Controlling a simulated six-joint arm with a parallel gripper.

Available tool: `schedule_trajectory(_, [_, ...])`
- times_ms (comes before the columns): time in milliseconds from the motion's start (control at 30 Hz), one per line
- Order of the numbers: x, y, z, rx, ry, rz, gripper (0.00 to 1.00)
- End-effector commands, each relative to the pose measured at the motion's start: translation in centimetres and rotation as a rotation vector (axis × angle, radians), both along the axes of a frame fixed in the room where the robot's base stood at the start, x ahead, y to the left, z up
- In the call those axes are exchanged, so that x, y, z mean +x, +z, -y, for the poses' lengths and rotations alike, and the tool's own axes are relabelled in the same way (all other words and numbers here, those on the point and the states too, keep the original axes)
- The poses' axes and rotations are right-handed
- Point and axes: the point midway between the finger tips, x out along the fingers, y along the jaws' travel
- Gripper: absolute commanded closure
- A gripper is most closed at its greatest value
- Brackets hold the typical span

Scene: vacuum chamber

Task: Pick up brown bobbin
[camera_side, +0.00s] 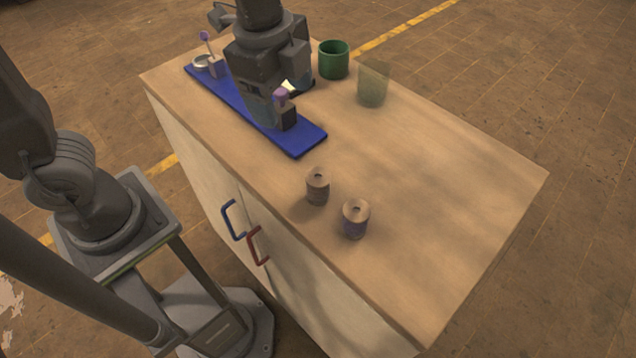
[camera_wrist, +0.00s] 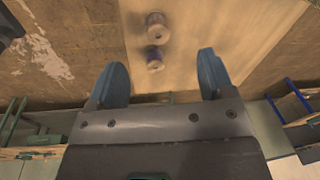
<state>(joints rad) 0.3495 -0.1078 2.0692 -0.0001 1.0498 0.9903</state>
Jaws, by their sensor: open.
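Two bobbins stand upright on the wooden tabletop in the side view. The brown bobbin (camera_side: 318,186) is on the left, and a bobbin with purplish winding (camera_side: 355,218) is to its right, nearer the front. My gripper (camera_side: 284,101) is over the blue mat, left of and behind the bobbins, apart from both. Its blue fingers also show spread and empty in the wrist view (camera_wrist: 162,62).
The blue mat (camera_side: 304,143) holds small items, including a dark block with a purple top (camera_side: 286,115). A green cup (camera_side: 334,60) and a translucent cup (camera_side: 373,84) stand at the back. The tabletop right of the bobbins is clear. Cabinet handles (camera_side: 232,220) project from the front.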

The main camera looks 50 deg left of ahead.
Motion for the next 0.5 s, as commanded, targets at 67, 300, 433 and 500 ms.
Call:
schedule_trajectory(67, [0.8,-1.3,2.3,0.034,-0.188,-0.047,0.25])
schedule_trajectory(300, [1.6,-3.2,5.3,0.072,-0.475,-0.107,0.25])
schedule_trajectory(433, [1.6,-4.6,5.4,0.076,-0.495,-0.115,0.25])
schedule_trajectory(500, [1.6,-5.9,5.4,0.075,-0.493,-0.116,0.25])
